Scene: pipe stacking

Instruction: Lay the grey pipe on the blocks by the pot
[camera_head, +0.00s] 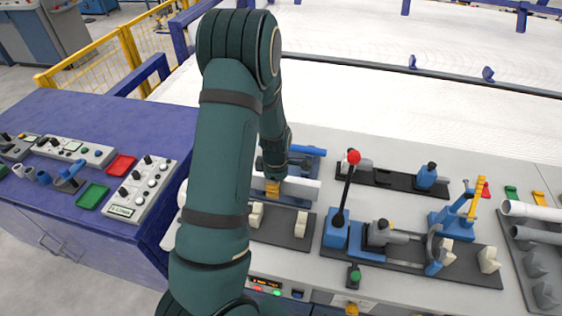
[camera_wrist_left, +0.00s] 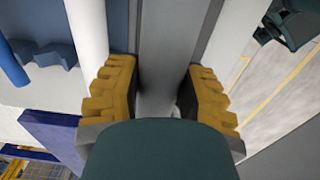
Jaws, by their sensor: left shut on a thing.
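My left gripper (camera_head: 272,188) is shut on a light grey pipe (camera_head: 302,187). The pipe lies roughly crosswise, just behind a dark plate with two cream blocks (camera_head: 257,212) (camera_head: 301,223). In the left wrist view the yellow fingers (camera_wrist_left: 165,95) stand on either side of the grey pipe (camera_wrist_left: 165,40). My arm hides the pipe's left part, and I cannot tell whether the pipe touches anything below. Two more cream blocks (camera_head: 447,257) (camera_head: 488,261) stand on the right-hand plate. I cannot make out a pot for certain. My right gripper is not in view.
A red-knobbed lever (camera_head: 347,185) rises right of the gripper. A blue pipe (camera_head: 307,151) lies behind it. More grey pipes (camera_head: 533,211) rest on a rack at the far right. A purple bench (camera_head: 75,210) with control panels stands left.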

